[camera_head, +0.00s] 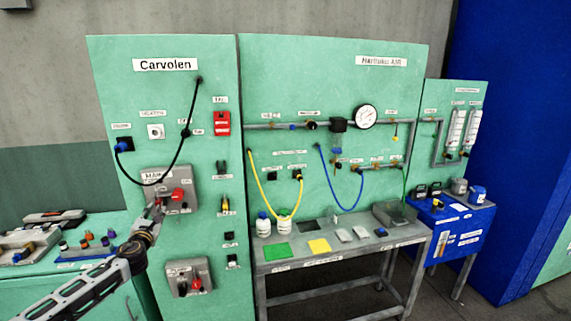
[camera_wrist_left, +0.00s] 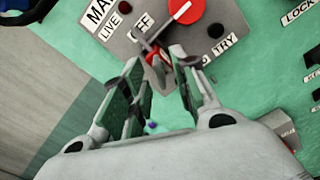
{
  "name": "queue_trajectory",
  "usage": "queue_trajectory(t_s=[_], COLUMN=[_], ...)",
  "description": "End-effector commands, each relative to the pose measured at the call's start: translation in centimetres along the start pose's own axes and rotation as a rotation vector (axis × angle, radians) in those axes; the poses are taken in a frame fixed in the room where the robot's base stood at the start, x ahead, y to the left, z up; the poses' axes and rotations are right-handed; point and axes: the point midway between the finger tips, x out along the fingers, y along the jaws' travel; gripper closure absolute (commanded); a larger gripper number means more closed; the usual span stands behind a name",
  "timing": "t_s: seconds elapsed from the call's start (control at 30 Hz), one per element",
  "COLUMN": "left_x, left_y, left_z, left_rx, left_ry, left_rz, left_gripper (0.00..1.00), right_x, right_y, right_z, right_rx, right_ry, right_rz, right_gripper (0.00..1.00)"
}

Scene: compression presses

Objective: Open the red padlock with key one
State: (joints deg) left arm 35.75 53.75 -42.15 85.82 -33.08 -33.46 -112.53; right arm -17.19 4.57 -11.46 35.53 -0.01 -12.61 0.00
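The red padlock (camera_wrist_left: 156,62) hangs at the lower edge of the grey "MAIN" switch box, partly hidden by my left fingers in the left wrist view. The grey switch box (camera_head: 158,181) with its red switch (camera_head: 179,194) shows on the left panel in the head view. My left gripper (camera_head: 155,210) is in front of this box, close to its lower left. In the left wrist view, the fingers of my left gripper (camera_wrist_left: 158,78) stand apart on either side of the padlock area. I cannot tell whether they touch it. I cannot make out key one. My right gripper is out of view.
A second grey switch box (camera_head: 189,278) sits lower on the same panel. A black cable (camera_head: 180,150) loops above the upper box. A side bench (camera_head: 40,262) with small items stands left. A metal worktable (camera_head: 350,258) stands right of the panel.

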Motion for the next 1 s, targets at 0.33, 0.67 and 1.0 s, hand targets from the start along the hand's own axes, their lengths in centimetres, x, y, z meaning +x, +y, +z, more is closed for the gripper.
queue_trajectory(t_s=[0.33,0.67,1.0], left_x=[0.0,-0.1,-1.8], left_y=[0.0,0.0,0.0], left_z=[0.0,0.0,-0.1], left_rx=[0.000,0.000,0.002], left_ry=[0.000,0.000,0.000], left_rz=[0.000,0.000,0.000], left_gripper=[0.46,0.46,0.46], right_x=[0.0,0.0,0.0], right_y=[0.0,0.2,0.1], right_z=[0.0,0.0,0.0], right_rx=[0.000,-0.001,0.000], right_ry=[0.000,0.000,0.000], right_rz=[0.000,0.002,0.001], right_gripper=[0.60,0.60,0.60])
